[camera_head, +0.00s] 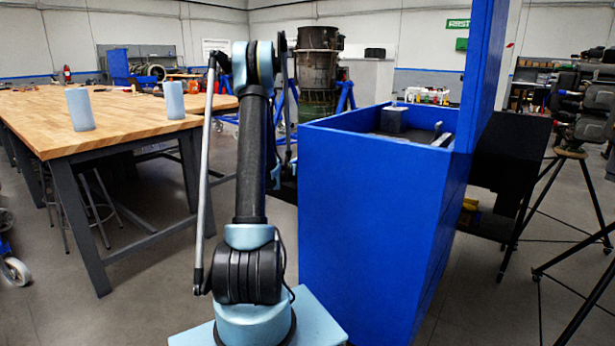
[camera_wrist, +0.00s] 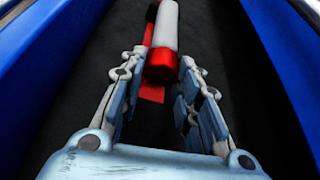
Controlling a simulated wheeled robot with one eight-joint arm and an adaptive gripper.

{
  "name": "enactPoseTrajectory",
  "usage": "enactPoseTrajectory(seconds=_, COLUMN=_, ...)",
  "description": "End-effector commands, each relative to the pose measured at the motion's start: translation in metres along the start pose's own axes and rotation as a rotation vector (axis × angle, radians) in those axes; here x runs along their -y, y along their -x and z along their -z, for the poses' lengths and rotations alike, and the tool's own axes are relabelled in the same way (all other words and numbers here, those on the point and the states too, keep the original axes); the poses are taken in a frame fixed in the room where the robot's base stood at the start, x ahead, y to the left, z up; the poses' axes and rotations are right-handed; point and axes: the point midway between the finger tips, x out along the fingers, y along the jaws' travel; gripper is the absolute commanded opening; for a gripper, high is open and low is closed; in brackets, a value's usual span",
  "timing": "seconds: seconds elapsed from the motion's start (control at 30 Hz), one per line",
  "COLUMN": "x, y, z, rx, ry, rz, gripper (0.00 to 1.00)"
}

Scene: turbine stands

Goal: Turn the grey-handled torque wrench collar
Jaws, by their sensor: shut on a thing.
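The torque wrench shows in the wrist view as a pale grey-white handle (camera_wrist: 166,25) running away from me, with a red collar (camera_wrist: 161,66) at its near end. My gripper (camera_wrist: 161,78) has one finger on each side of the red collar and is shut on it. The fingertips sit at the collar's left and right sides. The far end of the handle is cut off by the top of the picture. In the head view my arm rises in front of the blue cart, and I cannot make out the wrench or the fingers there.
Blue walls (camera_wrist: 282,45) flank a dark floor in the wrist view, and a red strip (camera_wrist: 152,94) lies under the collar. In the head view a blue open-topped cart (camera_head: 362,230) stands right of my arm. A wooden workbench (camera_head: 110,110) with blue cylinders (camera_head: 79,110) is at left.

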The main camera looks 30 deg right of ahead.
Motion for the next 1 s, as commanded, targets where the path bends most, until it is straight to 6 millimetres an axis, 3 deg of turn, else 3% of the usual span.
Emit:
enactPoseTrajectory(seconds=0.27, x=-0.0021, y=-0.0002, z=-0.0003, rx=0.001, ry=0.191, rz=0.078, gripper=0.06)
enactPoseTrajectory(seconds=0.57, x=-0.0015, y=-0.0002, z=-0.0002, rx=0.0, ry=0.205, rz=0.085, gripper=0.06)
enactPoseTrajectory(seconds=0.6, x=-0.0015, y=-0.0002, z=-0.0002, rx=0.0, ry=0.205, rz=0.085, gripper=0.35)
enactPoseTrajectory(seconds=0.67, x=-0.0014, y=-0.0002, z=-0.0002, rx=0.0, ry=0.205, rz=0.085, gripper=0.48)
enactPoseTrajectory(seconds=1.0, x=-0.0013, y=0.0003, z=-0.0001, rx=0.0, ry=0.205, rz=0.085, gripper=0.51)
